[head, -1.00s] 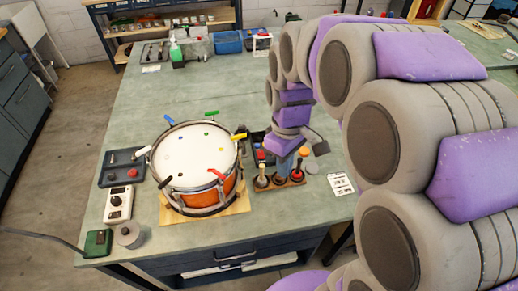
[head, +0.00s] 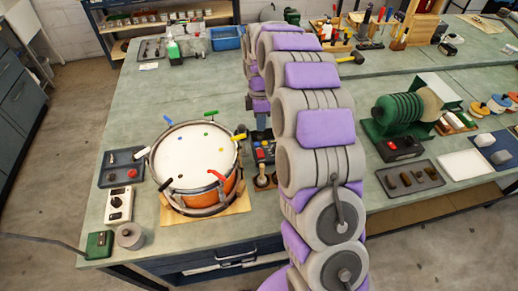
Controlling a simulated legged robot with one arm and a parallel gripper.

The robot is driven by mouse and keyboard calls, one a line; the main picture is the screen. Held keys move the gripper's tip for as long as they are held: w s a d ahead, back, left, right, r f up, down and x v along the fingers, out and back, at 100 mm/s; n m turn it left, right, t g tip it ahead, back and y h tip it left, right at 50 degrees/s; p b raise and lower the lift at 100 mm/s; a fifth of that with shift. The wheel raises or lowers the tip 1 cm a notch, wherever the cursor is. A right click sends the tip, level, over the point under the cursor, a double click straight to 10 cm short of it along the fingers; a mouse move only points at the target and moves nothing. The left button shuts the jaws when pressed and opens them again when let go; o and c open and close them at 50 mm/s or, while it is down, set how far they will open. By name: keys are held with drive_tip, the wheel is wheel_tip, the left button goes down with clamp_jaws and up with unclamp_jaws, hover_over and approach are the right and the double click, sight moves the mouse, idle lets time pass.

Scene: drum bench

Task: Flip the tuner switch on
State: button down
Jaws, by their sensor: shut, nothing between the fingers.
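A white box with a dark round knob and small controls (head: 119,205) lies on the bench at the left, beside the drum; it looks like the tuner. Its switch is too small for me to tell its position. The orange drum with a white head (head: 196,165) stands on a tan mat to its right.
A dark tray (head: 122,178) lies behind the white box. A green box (head: 98,244) and a grey round can (head: 129,236) stand in front. Coloured clips ring the drum. A green machine (head: 398,113) stands at the right.

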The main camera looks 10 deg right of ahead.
sight(261, 156)
drive_tip(key=shift+w+d+f+n, duration=0.1)
drive_tip(key=shift+w+f+n, duration=0.4)
drive_tip(key=shift+w+f, duration=0.5)
drive_tip(key=shift+r, duration=0.1)
drive_tip(key=f+b, duration=0.1)
drive_tip(key=f, duration=0.3)
drive_tip(key=s+f+b, duration=0.1)
drive_tip(key=f, duration=0.4)
drive_tip(key=f+b, duration=0.1)
drive_tip(key=f, duration=0.3)
drive_tip(key=shift+s+f, duration=0.3)
drive_tip(key=shift+f, duration=0.05)
drive_tip(key=shift+f, duration=0.15)
drive_tip(key=shift+w+r+p, duration=0.35)
drive_tip(key=shift+w+p, duration=0.1)
drive_tip(key=shift+w, duration=0.3)
